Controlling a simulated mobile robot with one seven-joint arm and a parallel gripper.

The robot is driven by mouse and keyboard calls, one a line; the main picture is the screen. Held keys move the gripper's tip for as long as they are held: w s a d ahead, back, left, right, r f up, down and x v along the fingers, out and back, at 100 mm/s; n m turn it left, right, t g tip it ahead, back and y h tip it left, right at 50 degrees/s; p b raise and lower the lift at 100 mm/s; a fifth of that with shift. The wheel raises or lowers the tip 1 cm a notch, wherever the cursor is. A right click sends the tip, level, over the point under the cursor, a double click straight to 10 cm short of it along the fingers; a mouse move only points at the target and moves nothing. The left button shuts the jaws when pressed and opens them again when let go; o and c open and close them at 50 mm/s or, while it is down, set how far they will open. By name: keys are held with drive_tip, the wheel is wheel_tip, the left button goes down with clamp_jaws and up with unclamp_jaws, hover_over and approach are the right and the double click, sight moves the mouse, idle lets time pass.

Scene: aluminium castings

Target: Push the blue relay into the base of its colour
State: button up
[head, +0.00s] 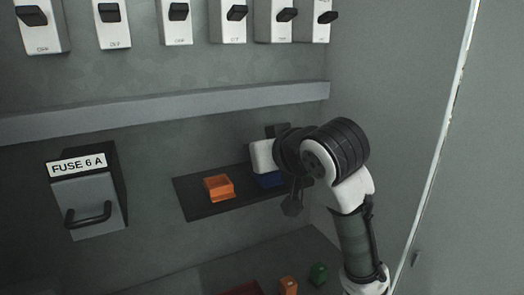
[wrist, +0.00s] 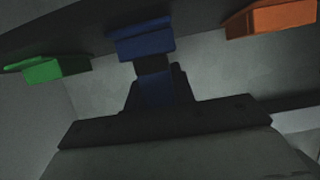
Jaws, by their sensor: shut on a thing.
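In the wrist view, my gripper (wrist: 160,88) is shut on the blue relay (wrist: 157,94), a small dark blue block between the dark fingers. The blue base (wrist: 145,42) is just beyond it, nearly in line. A dark part shows between relay and base, and I cannot tell whether they touch. My fingers and the relay are hidden there.
The orange base (wrist: 270,20) is right of the blue one, the green base (wrist: 45,70) left. In the head view, the orange base (head: 219,188) sits on a dark strip (head: 200,208). An orange block (head: 288,286) and a green block (head: 319,273) stand below. A fuse box (head: 88,200) hangs left.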

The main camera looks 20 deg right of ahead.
drive_tip(key=shift+f+b, duration=0.5)
drive_tip(key=shift+f, duration=0.3)
drive_tip(key=o, duration=1)
drive_tip(key=shift+o, duration=0.2)
drive_tip(key=b+v, duration=0.2)
drive_tip(key=v, duration=1.1)
drive_tip(key=shift+s, duration=0.4)
drive_tip(key=shift+d+r, duration=0.1)
